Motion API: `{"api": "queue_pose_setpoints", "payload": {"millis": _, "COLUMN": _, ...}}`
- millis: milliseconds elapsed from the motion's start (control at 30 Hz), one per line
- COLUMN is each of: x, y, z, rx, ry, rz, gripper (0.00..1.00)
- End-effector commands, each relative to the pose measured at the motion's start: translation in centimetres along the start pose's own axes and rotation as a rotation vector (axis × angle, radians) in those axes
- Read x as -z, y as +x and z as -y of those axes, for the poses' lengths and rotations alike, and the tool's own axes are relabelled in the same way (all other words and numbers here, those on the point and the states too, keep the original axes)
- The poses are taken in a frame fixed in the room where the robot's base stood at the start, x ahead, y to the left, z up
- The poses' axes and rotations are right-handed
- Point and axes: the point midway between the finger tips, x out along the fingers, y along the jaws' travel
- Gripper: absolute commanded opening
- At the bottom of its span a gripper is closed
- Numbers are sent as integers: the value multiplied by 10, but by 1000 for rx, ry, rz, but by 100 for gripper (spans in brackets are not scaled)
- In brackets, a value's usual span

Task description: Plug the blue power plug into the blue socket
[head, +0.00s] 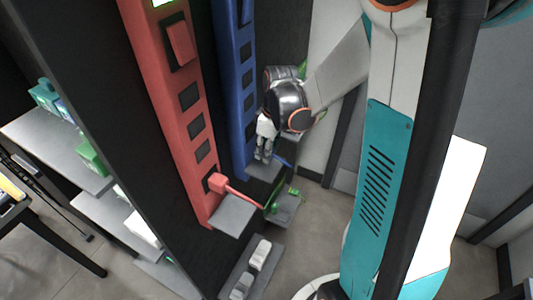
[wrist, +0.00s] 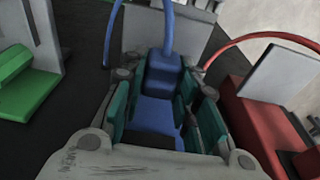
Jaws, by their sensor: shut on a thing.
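The blue power strip (head: 237,80) stands upright in the head view, with dark square sockets down its face. My gripper (head: 263,152) is in front of its lower part. In the wrist view, my gripper (wrist: 156,108) has its teal pads closed on either side of the blue plug (wrist: 164,76). A blue cable runs from the plug toward the top of the picture. The plug is hidden by the gripper in the head view. I cannot tell whether the plug touches a socket.
A red strip (head: 182,110) with a red plug (head: 217,182) and cable stands left of the blue strip. Grey shelves (head: 235,215) jut out below the strips. A green part (wrist: 28,88) is at the left in the wrist view.

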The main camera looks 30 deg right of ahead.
Motion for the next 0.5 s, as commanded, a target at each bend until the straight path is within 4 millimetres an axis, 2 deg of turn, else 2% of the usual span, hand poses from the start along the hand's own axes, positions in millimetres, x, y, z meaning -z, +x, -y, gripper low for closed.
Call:
{"api": "queue_pose_setpoints", "payload": {"millis": 33, "x": 2, "y": -15, "z": 0, "rx": 0, "ry": 0, "rz": 0, "gripper": 7}}
{"api": "queue_pose_setpoints", "payload": {"millis": 200, "x": 8, "y": -56, "z": 0, "rx": 0, "ry": 0, "rz": 0, "gripper": 7}}
{"api": "queue_pose_setpoints", "payload": {"millis": 500, "x": 18, "y": -120, "z": 0, "rx": 0, "ry": 0, "rz": 0, "gripper": 7}}
